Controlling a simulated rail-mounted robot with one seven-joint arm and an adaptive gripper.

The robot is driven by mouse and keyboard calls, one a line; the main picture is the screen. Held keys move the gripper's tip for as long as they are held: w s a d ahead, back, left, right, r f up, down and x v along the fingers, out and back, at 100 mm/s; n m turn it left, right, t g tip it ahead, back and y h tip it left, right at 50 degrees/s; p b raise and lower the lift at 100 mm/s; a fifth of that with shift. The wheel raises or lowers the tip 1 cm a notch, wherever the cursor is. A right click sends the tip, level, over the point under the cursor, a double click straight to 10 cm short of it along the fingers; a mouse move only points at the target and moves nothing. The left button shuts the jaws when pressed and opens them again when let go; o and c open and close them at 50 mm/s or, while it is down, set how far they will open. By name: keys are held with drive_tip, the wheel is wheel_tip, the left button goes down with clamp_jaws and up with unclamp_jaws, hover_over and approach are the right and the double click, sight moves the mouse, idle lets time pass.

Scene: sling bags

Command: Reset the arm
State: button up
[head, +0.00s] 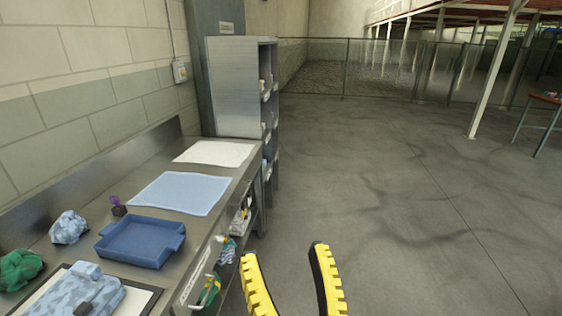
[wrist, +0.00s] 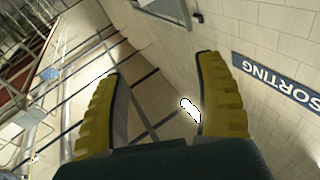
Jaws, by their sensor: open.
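My gripper (head: 290,270) shows at the bottom middle of the head view. Its two yellow ridged fingers stand wide apart with nothing between them. It is over the open floor, to the right of the metal counter in the picture, and touches nothing there. In the wrist view my gripper (wrist: 160,110) also has its fingers spread and empty. Behind them are the ceiling, the pale wall and a blue sign (wrist: 278,82) reading "SORTING". The rest of my arm is out of view in the head view.
The metal counter (head: 180,225) runs along the left wall. It holds a blue tray (head: 141,241), a light blue mat (head: 180,192), a white mat (head: 214,153), a patterned blue bag (head: 95,292) and a green bundle (head: 20,268). A metal shelf unit (head: 236,85) stands behind.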

drive_tip(key=s+d+r+m+t+h, duration=0.25)
drive_tip(key=s+d+r+h, duration=0.2)
drive_tip(key=d+h, duration=0.3)
wheel_tip(320, 180, up, 38)
drive_tip(key=y+p, duration=0.1)
drive_tip(key=p, duration=3.6)
drive_tip(key=shift+w+a+r+p, duration=0.2)
drive_tip(key=shift+w+p, duration=0.05)
drive_tip(key=shift+p, duration=0.15)
